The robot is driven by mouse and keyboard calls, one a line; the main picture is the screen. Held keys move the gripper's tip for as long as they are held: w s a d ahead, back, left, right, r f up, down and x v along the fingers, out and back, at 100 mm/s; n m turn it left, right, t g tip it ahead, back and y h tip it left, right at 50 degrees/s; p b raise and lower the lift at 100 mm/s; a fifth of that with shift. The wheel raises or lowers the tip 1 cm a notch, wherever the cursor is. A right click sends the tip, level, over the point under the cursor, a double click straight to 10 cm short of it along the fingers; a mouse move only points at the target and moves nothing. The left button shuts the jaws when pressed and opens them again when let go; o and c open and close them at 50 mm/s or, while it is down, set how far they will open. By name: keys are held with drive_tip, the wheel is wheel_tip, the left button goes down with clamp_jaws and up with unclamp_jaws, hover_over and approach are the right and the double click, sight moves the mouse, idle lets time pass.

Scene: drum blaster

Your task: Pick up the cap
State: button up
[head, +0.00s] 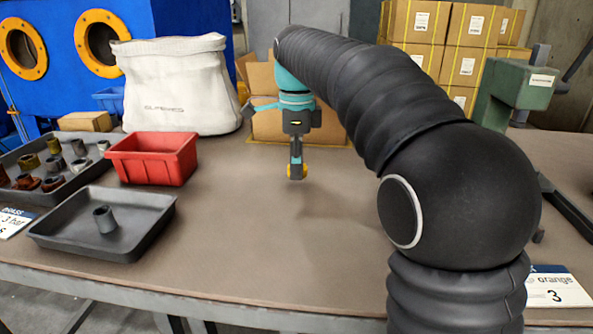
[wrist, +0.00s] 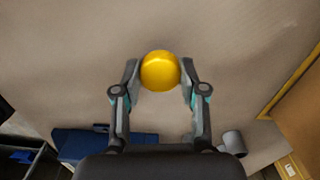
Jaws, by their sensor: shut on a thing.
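The cap (head: 298,173) is small, yellow and rounded, and it shows at the lower end of my gripper (head: 297,160), over the middle of the brown table. In the wrist view the cap (wrist: 160,70) sits between the two fingertips of my gripper (wrist: 160,78), which is shut on it. Its shiny domed side faces the wrist camera. The fingers hide part of it in the head view. I cannot tell for sure how far it is above the table.
A red bin (head: 152,166) and a grey tray (head: 128,243) with one grey fitting (head: 104,219) stand at left. A tray (head: 66,152) of several fittings is behind. A white bag (head: 175,95) and cardboard boxes (head: 445,40) stand farther back. The table's front middle (head: 270,260) is clear.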

drive_tip(key=s+d+r, duration=0.7)
drive_tip(key=s+r, duration=0.1)
drive_tip(key=s, duration=0.1)
drive_tip(key=shift+d, duration=0.2)
drive_tip(key=shift+s+r, duration=0.1)
drive_tip(key=shift+s, duration=0.05)
